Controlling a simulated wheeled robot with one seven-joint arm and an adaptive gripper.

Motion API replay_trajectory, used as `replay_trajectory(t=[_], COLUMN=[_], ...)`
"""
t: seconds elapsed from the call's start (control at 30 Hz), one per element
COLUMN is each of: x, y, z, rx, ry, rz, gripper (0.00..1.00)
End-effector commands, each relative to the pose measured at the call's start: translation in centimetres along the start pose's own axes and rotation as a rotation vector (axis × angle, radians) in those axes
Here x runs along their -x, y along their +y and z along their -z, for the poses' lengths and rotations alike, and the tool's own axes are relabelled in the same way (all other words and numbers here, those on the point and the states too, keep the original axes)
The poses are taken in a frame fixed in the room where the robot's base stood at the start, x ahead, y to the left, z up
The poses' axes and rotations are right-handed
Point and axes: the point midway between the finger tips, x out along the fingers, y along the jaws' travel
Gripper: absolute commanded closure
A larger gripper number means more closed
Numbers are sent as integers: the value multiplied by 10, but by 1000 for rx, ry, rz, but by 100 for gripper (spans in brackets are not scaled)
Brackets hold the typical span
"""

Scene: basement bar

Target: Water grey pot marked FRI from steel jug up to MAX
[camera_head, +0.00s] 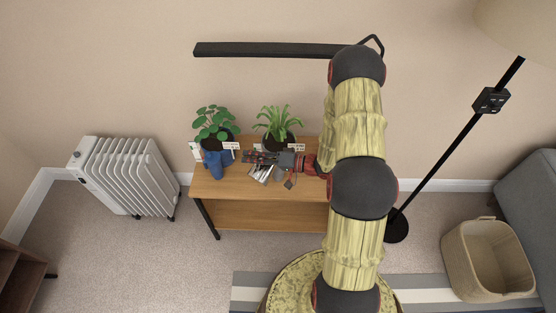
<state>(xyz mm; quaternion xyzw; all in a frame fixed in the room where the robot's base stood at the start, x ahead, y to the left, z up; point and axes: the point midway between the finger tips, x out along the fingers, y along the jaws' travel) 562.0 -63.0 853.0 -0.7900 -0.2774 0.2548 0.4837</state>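Two potted plants stand at the back of a wooden table (255,214): a round-leaved plant (213,122) on the left and a long-leaved plant (278,122) to its right. My gripper (252,157) reaches in from the right, in front of the long-leaved plant. A shiny grey-white striped thing (263,173), perhaps the steel jug, shows just below the gripper. I cannot tell whether the fingers hold it.
A blue vessel-like thing (214,163) stands left of my gripper, close to the round-leaved plant. A white radiator (128,177) stands left of the table. A floor lamp (448,158) and a woven basket (487,261) stand to the right. A black bar (265,50) hangs above the plants.

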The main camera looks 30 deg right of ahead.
Motion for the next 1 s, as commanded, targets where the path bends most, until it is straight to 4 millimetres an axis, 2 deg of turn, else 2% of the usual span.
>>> replay_trajectory(t=[1.0], x=[3], y=[-2], z=[7], rx=[-46], ry=[2], rz=[21], gripper=[100])
